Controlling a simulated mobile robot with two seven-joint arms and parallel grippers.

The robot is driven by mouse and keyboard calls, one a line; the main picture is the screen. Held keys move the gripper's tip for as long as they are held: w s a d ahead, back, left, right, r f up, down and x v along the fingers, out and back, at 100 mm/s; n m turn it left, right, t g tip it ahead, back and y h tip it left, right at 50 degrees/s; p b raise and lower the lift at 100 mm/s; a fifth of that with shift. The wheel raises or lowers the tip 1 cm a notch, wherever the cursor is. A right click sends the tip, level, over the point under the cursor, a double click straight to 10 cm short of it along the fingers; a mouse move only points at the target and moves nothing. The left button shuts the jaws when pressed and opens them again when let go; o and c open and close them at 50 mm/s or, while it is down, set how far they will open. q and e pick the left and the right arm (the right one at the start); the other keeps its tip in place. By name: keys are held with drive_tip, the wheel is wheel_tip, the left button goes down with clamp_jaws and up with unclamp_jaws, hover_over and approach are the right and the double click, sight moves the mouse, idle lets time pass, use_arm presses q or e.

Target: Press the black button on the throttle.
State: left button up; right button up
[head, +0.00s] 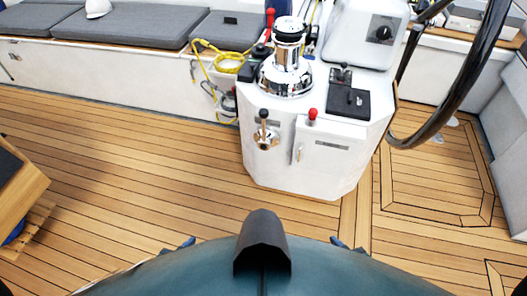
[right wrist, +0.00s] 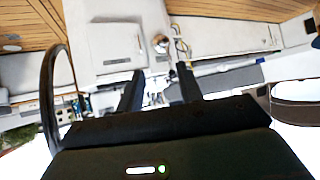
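The throttle (head: 265,136) is on the front face of the white console, left of its middle, in the head view. It has a chrome base and an upright lever with a black top. Its black button is too small to make out. In the right wrist view a small chrome part (right wrist: 160,43) shows on a white face beyond the fingers; I cannot tell whether it is the throttle. My right gripper (right wrist: 158,88) is open, with nothing between its fingers and apart from the console. My left gripper is not in view.
A yellow rope (head: 229,67) hangs by the bench (head: 140,72). The wooden deck (head: 130,150) before the console is clear.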

drive_tip(key=shift+w+d, duration=0.1)
drive_tip(key=shift+w, duration=0.15)
drive_tip(key=shift+c, duration=0.4)
